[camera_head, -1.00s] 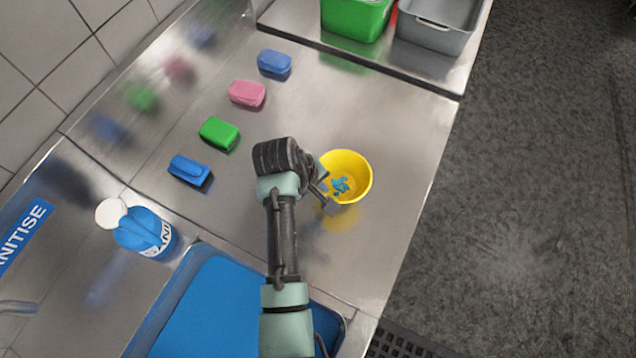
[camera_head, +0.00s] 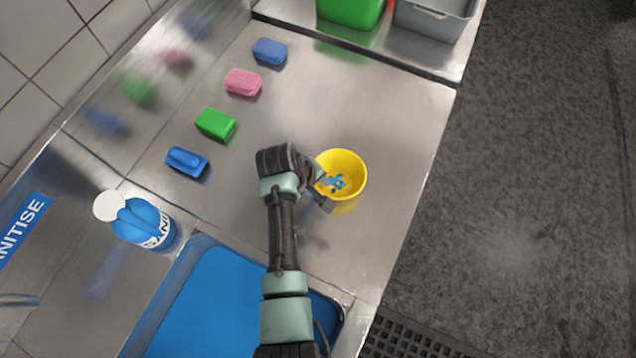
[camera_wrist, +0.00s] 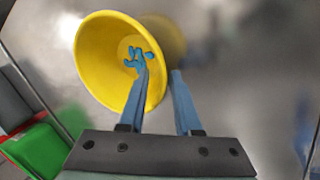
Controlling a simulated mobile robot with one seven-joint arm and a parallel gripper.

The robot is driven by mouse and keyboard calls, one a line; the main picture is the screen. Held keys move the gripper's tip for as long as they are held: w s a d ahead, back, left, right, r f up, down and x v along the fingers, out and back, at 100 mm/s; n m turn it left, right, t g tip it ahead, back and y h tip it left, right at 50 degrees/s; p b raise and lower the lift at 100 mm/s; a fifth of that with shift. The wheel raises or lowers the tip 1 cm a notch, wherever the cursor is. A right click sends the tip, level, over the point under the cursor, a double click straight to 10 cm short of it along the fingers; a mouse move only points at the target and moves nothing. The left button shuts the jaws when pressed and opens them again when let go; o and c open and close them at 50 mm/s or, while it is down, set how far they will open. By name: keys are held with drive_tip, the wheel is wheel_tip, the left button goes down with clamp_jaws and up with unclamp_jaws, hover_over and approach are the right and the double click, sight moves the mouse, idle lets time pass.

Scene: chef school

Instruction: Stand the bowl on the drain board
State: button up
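The yellow bowl (camera_head: 350,190) with a blue pattern inside is upright over the bare steel drain board (camera_head: 390,130). It appears to rest on the steel, though its base is hidden. My gripper (camera_head: 322,190) is at the bowl's left side in the head view. In the wrist view the bowl (camera_wrist: 95,50) fills the upper left. One finger of my gripper (camera_wrist: 158,72) is inside the bowl and the other is outside, with the rim between them. The fingers are apart, with a gap between the rim and the outer finger.
A blue sponge (camera_head: 187,162), a green one (camera_head: 215,124), a pink one (camera_head: 242,83) and another blue one (camera_head: 269,52) lie left. Green (camera_head: 350,10) and grey (camera_head: 435,20) tubs are at the back.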

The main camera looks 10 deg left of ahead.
drive_tip(key=v, duration=1.2)
drive_tip(key=w+r+m+t+y, duration=0.1)
drive_tip(key=w+r+t, duration=0.35)
drive_tip(key=r, duration=0.45)
drive_tip(key=w+d+r+m+t+y, duration=0.1)
drive_tip(key=w+r+m+t, duration=0.3)
drive_tip(key=r, duration=0.6)
drive_tip(key=w+r+n+t+y, duration=0.1)
drive_tip(key=w+r+t, duration=0.3)
drive_tip(key=r, duration=0.5)
drive_tip(key=s+d+r+m+t, duration=0.1)
drive_tip(key=d+r+m+t, duration=0.2)
drive_tip(key=r, duration=1.3)
drive_tip(key=s+d+r+m+t, duration=0.1)
drive_tip(key=s+r+t, duration=0.3)
drive_tip(key=s+r, duration=0.3)
drive_tip(key=s+d+r+m+t, duration=0.1)
drive_tip(key=s+r+t, duration=0.4)
drive_tip(key=r, duration=0.7)
drive_tip(key=shift+s+d+r+h, duration=0.3)
drive_tip(key=shift+s+d, duration=0.45)
drive_tip(key=shift+s, duration=0.35)
